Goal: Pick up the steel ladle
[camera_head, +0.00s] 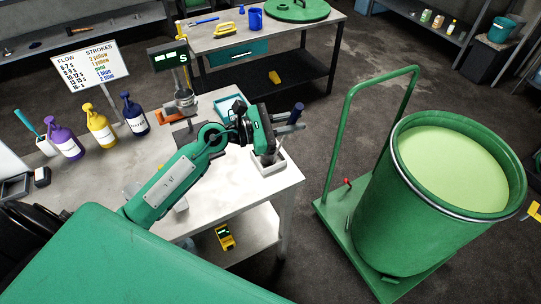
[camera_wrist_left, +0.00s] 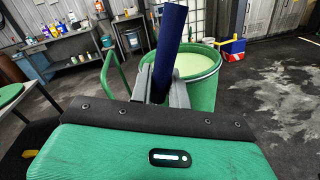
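The steel ladle's dark blue handle (camera_head: 297,113) stands up tilted at the right end of the workbench. Its lower part goes down toward a small white square tray (camera_head: 268,168) at the bench corner, and the bowl is mostly hidden by my gripper. My left gripper (camera_head: 285,128) reaches over the bench from the left and is at the handle. In the left wrist view, the blue handle (camera_wrist_left: 172,38) rises between the two grey fingers (camera_wrist_left: 160,88), with no clear gap on either side, so they look shut on it. My right gripper is not in view.
Purple, yellow and blue bottles (camera_head: 100,127) and a sign (camera_head: 88,66) stand on the left of the bench (camera_head: 225,177). A scale display (camera_head: 167,57) is behind my arm. A green drum (camera_head: 400,215) of pale green liquid stands on a cart to the right.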

